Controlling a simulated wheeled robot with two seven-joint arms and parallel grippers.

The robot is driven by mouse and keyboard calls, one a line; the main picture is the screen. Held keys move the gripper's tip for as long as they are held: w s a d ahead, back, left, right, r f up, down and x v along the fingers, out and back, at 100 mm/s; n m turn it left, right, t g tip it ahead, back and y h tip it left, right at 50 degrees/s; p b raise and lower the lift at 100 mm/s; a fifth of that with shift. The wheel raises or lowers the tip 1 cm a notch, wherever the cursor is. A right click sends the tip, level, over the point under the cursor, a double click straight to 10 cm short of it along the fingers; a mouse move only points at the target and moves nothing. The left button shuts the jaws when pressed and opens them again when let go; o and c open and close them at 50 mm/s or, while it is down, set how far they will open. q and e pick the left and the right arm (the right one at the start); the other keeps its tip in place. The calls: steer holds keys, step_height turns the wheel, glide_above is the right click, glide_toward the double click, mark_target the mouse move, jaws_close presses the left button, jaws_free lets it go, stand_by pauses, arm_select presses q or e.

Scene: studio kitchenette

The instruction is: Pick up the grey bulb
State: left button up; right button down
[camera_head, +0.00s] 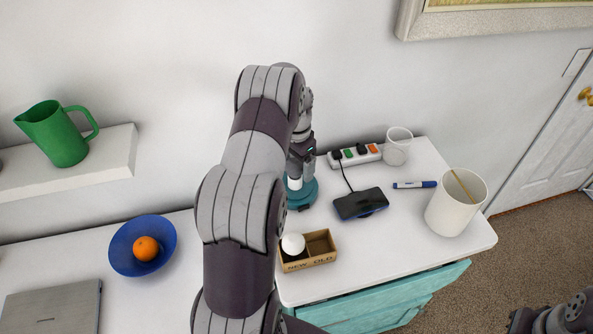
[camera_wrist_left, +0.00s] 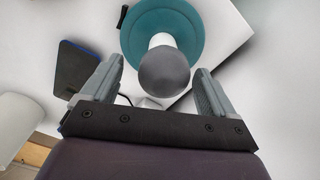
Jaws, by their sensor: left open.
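The grey bulb (camera_wrist_left: 164,73) shows in the left wrist view, with a white neck above it, over a round teal base (camera_wrist_left: 180,22). In the head view the teal base (camera_head: 304,196) stands on the white counter, and the bulb is mostly hidden behind my left gripper. My left gripper (camera_head: 298,160) is over the base. In the left wrist view its open fingers (camera_wrist_left: 157,78) are on either side of the bulb, with gaps on both sides. Part of my right arm, with its dark gripper (camera_head: 535,319), shows at the bottom right; its jaws are unclear.
Near the base are a black phone (camera_head: 360,203), a power strip (camera_head: 356,155), a marker (camera_head: 414,184), a glass (camera_head: 397,147) and a white cup (camera_head: 452,208).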

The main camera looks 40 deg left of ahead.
arm_select(q)
steer(key=shift+a+f, duration=0.15)
steer(key=shift+f, duration=0.4)
steer(key=shift+s+a+f, duration=0.15)
steer(key=shift+a+f, duration=0.1)
steer(key=shift+d, duration=0.25)
steer(key=c, duration=1.2)
steer(key=shift+o, duration=0.2)
steer(key=shift+a, duration=0.1)
arm_select(e)
steer(key=shift+s+a+r, duration=0.1)
steer(key=shift+a+r, duration=0.15)
arm_select(q)
steer(key=shift+r, duration=0.15)
arm_select(e)
steer(key=shift+f, duration=0.1)
